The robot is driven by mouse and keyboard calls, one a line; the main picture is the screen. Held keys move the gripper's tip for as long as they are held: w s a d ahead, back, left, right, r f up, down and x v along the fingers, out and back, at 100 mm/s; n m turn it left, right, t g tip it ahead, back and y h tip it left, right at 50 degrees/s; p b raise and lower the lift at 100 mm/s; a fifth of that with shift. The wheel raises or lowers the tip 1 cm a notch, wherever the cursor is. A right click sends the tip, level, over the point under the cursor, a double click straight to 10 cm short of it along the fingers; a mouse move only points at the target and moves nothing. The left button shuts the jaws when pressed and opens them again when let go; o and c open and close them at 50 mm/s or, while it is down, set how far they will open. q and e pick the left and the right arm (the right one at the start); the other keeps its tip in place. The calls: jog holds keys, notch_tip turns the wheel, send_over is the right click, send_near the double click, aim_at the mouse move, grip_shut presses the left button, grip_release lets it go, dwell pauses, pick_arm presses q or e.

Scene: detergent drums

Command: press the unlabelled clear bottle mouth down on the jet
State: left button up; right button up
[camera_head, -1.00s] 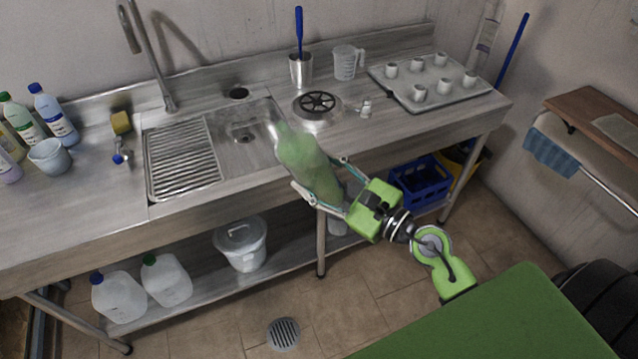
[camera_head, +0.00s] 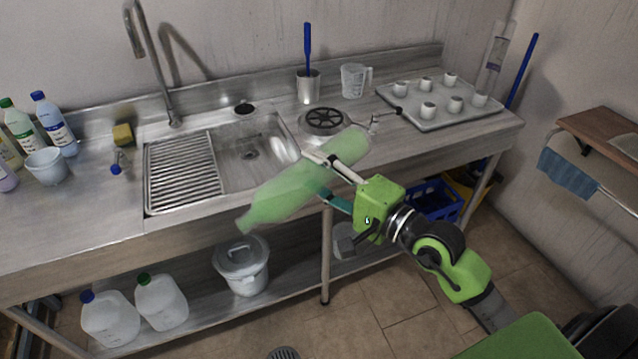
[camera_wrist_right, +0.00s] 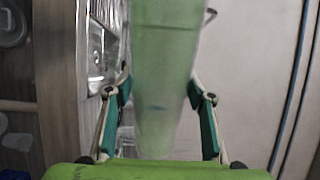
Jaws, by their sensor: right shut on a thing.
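The bottle (camera_head: 283,195) is green-tinted and see-through, with no label that I can see. My right gripper (camera_head: 316,172) is shut around its body and holds it in the air in front of the counter's front edge. In the right wrist view the bottle (camera_wrist_right: 165,60) stands between both fingers. My left gripper is out of view.
The sink (camera_head: 262,140) with a ribbed drainer is left of the rinser. A small tap (camera_head: 385,116) stands right of it, then a tray (camera_head: 440,122) of white cups. A metal cup with a blue brush (camera_head: 308,85) and a measuring jug (camera_head: 354,80) stand behind.

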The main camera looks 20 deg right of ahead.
jog(key=shift+s+r, duration=0.1)
jog(key=n+b, duration=0.2)
jog(key=b, duration=0.1)
jog(key=n+b, duration=0.5)
jog(key=n, duration=0.1)
jog(key=shift+f+b, duration=0.35)
jog(key=shift+b, duration=0.05)
jog(key=shift+r+n+b, duration=0.2)
jog(key=shift+n+b, duration=0.1)
jog(key=shift+n, duration=0.2)
jog(key=shift+r, duration=0.1)
